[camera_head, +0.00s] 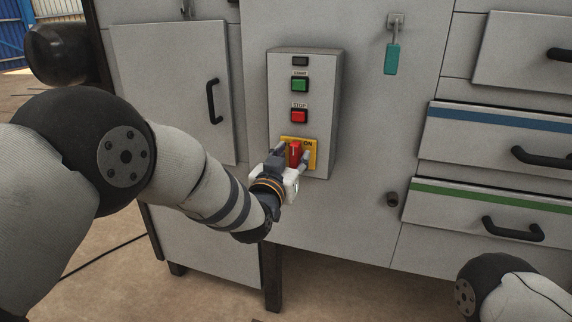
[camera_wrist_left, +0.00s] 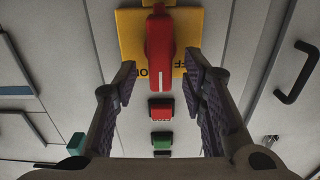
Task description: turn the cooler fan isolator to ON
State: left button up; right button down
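The isolator is a red handle (camera_head: 295,153) on a yellow plate (camera_head: 312,155) low on a grey control box. In the head view the handle stands about upright, with "ON" printed at the plate's upper right. In the wrist view, where the box appears upside down, the red handle (camera_wrist_left: 160,55) has a white mark near its end towards the buttons; other lettering is partly hidden. My left gripper (camera_head: 291,160) is at the handle. Its fingers (camera_wrist_left: 160,82) are open on either side, with visible gaps in the wrist view. My right gripper is out of view.
Above the plate on the box (camera_head: 328,110) are a red STOP button (camera_head: 299,116) and a green button (camera_head: 299,85). A teal tag (camera_head: 392,59) hangs at right. Drawers with black handles (camera_head: 513,229) project on the right; a door handle (camera_head: 214,101) is left.

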pick_arm(q)
jog(key=v, duration=1.1)
jog(key=shift+r, duration=0.1)
